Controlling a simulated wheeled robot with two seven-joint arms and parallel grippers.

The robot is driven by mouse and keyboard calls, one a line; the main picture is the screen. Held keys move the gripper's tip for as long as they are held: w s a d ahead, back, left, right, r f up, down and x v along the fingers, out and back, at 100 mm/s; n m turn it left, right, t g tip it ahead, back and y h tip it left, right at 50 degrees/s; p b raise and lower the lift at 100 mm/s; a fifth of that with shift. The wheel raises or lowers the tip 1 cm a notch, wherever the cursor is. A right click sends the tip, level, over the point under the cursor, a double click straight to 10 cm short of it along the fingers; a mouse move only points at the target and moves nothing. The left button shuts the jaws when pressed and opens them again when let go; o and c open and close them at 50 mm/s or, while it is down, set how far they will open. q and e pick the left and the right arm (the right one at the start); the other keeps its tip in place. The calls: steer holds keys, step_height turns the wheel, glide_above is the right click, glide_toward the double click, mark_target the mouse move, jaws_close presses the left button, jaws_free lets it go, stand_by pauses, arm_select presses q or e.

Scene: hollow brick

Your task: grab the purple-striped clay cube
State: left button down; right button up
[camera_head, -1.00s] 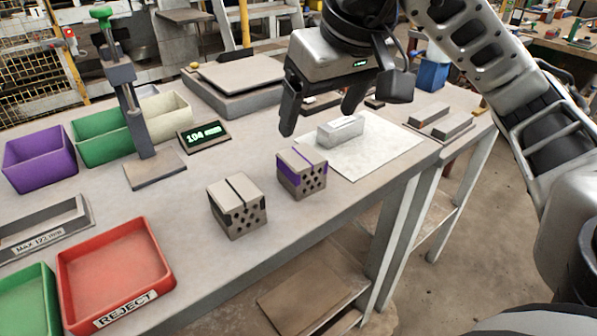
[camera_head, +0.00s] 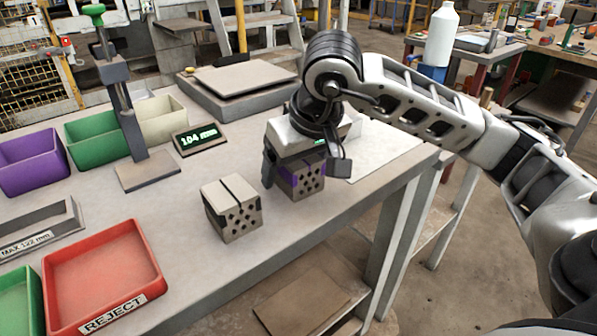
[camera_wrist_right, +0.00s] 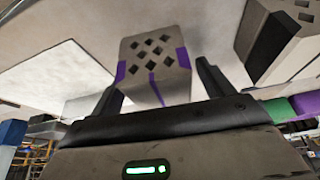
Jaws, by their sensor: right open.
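The purple-striped clay cube (camera_head: 303,184) sits on the workbench, grey-brown with a grid of holes and purple bands. My right gripper (camera_head: 300,178) is directly above it, pointing down, and hides much of its top. In the right wrist view the cube (camera_wrist_right: 155,66) shows between the two spread fingers of my right gripper (camera_wrist_right: 157,85), with gaps at both sides. The gripper is open and empty. Whether the fingertips reach below the cube's top is hard to tell. My left gripper is not in view.
A similar dark-striped cube (camera_head: 232,212) stands close on the left; it also shows in the wrist view (camera_wrist_right: 282,42). A pale sheet (camera_head: 385,152) lies behind on the right. The red reject tray (camera_head: 100,275) is at the left. The bench's front edge is near.

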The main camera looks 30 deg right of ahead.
steer(key=c, duration=1.1)
steer(key=shift+c, duration=0.2)
